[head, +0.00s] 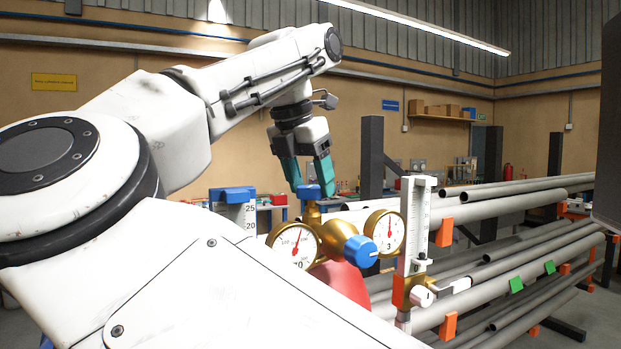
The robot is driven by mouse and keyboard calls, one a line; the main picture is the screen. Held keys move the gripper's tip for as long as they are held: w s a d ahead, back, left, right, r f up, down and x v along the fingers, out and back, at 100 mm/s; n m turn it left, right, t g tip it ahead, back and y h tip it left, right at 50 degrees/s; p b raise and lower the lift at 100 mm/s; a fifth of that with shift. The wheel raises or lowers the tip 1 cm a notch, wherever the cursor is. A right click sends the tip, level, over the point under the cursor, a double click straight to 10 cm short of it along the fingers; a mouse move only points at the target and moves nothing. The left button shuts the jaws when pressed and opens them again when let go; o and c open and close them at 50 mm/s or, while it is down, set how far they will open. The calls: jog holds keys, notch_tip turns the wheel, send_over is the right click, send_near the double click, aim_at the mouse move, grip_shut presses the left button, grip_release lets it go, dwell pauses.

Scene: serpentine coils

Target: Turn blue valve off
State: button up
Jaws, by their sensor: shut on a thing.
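A brass regulator (333,236) with two round dial gauges stands beyond my arm's white casing. A small blue valve handle (312,191) sits on top of its left end. A larger round blue knob (361,252) faces forward between the gauges. My gripper (310,184) points down from above, with teal fingers on either side of the small blue handle. It is shut on that handle. The fingers partly hide the handle's sides, so the exact contact is hard to see.
A red cylinder (343,280) shows below the regulator. A white scaled flowmeter (416,225) with a white knob (421,296) stands to the right. Another scaled unit with a blue top (233,194) is at left. Grey pipes (520,210) lie on a rack at right.

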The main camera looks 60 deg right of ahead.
jog(key=m+g, duration=0.1)
jog(key=m, duration=0.3)
jog(key=shift+w+m+g+y, duration=0.15)
jog(key=shift+m+g+y, duration=0.15)
jog(key=shift+g+y, duration=0.1)
jog(key=shift+w+d+m+g+y, duration=0.1)
jog(key=shift+m+g+y, duration=0.25)
jog(key=shift+m, duration=0.9)
jog(key=shift+d+m+g+y, duration=0.1)
jog(key=shift+m+g+y, duration=0.25)
jog(key=shift+m, duration=0.9)
jog(key=o, duration=1.1)
jog(key=shift+c, duration=0.2)
jog(key=shift+r, duration=0.1)
jog(key=shift+w+a+r, duration=0.15)
jog(key=shift+w+r, duration=0.05)
jog(key=shift+r, duration=0.3)
jog(key=w+a, duration=0.6)
jog(key=w, duration=0.4)
jog(key=shift+w, duration=0.25)
